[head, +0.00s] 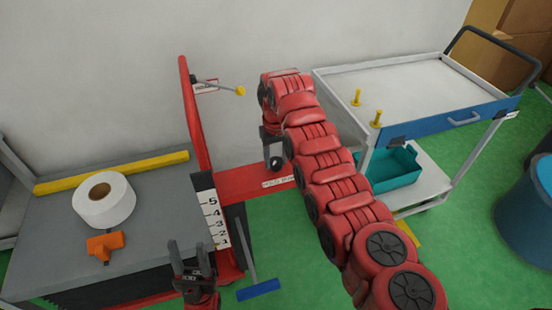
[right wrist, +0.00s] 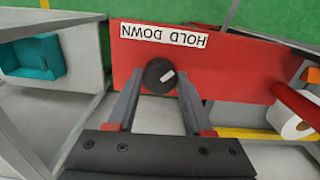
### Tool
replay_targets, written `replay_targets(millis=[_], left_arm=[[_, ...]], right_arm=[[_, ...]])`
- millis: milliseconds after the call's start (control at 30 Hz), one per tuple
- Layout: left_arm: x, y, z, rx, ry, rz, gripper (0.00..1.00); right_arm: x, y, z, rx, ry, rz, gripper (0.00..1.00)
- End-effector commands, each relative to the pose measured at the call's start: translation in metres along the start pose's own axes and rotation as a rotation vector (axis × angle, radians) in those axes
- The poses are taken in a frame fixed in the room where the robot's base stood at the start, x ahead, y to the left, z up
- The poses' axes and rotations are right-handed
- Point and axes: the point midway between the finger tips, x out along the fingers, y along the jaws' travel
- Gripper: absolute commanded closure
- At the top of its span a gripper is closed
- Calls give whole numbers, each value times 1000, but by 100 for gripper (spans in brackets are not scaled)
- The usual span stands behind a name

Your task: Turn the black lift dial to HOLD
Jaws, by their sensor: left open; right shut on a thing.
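The black lift dial (right wrist: 158,74) is round, with a white pointer mark, on a red panel (right wrist: 235,72). In the right wrist view its mark slants toward the upper right, to the HOLD side of the white HOLD DOWN label (right wrist: 163,35), which appears upside down. My right gripper (right wrist: 159,88) is shut on the dial, a finger at each side. In the head view the dial (head: 276,162) shows below that gripper (head: 272,146), and the label (head: 278,182) lies below it. My left gripper (head: 192,258) is open and empty, low by the scale board.
A grey lift table (head: 60,225) holds a white roll (head: 104,200), an orange object (head: 105,245) and a yellow bar (head: 112,172). A yellow-tipped lever (head: 240,91) sticks out above. A trolley (head: 420,90) with a teal bin (head: 398,170) stands right.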

Motion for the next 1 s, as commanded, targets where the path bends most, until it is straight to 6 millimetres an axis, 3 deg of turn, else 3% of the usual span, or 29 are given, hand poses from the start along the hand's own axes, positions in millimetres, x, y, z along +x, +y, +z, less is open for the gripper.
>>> replay_targets(millis=[633, 667, 800, 1000], left_arm=[[0, 0, 0, 0, 0, 0, 52], [0, 0, 0, 0, 0, 0, 52], [0, 0, 0, 0, 0, 0, 52], [0, 0, 0, 0, 0, 0, 52]], right_arm=[[-1, 0, -1, 51, 4, 0, 100], [-1, 0, -1, 50, 4, 0, 45], [-1, 0, -1, 50, 3, 0, 20], [0, 0, 0, 50, 2, 0, 19]])
